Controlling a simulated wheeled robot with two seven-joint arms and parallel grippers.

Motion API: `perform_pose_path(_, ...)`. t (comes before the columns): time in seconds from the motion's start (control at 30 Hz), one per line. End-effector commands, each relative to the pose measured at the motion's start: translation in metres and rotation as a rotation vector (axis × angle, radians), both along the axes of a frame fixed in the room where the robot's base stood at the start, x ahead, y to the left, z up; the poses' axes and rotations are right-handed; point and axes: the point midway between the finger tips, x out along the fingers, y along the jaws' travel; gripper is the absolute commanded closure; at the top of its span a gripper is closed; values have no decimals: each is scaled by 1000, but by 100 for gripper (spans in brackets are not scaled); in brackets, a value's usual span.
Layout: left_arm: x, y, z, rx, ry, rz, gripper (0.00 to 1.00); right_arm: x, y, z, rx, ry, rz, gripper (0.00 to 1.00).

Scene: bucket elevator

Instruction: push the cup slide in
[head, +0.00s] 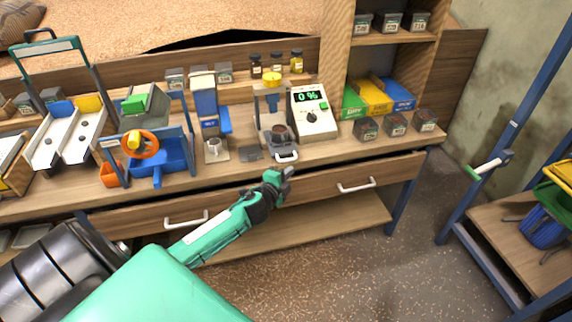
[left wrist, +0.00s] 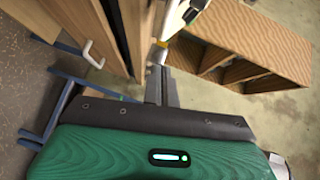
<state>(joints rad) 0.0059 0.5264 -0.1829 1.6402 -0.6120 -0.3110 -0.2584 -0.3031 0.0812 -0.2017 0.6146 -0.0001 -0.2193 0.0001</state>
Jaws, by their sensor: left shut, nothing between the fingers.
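The cup slide shows in the head view as a small tray with a white front handle (head: 287,156), at the foot of a grey stand with a yellow top (head: 271,79). A cup with dark contents (head: 281,132) sits on it, under the stand. The handle is near the bench's front edge. My left gripper (head: 287,172) is shut and empty, just in front of and below the handle; I cannot tell whether it touches. In the left wrist view its closed fingers (left wrist: 160,88) point at the bench edge. My right gripper is not in view.
A white meter (head: 313,113) reading "0 %" stands right of the stand. A blue dispenser (head: 207,105) and a small metal cup (head: 213,146) stand left. Drawers with white handles (head: 356,185) lie below the bench top. Open floor lies in front.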

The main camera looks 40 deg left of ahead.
Motion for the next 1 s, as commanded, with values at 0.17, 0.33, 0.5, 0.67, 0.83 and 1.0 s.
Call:
perform_pose_path(0.17,22,14,-4,0,0,1,100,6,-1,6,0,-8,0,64)
perform_pose_path(0.33,32,26,-9,0,0,1,100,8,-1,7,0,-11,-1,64)
perform_pose_path(0.5,36,31,-10,-1,-1,-1,100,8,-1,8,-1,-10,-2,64)
perform_pose_path(0.67,36,31,-10,-1,0,-1,100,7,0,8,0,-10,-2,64)
perform_pose_path(0.83,36,32,-11,0,0,-1,100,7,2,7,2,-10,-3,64)
perform_pose_path(1.0,49,46,-11,3,-1,1,100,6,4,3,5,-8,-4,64)
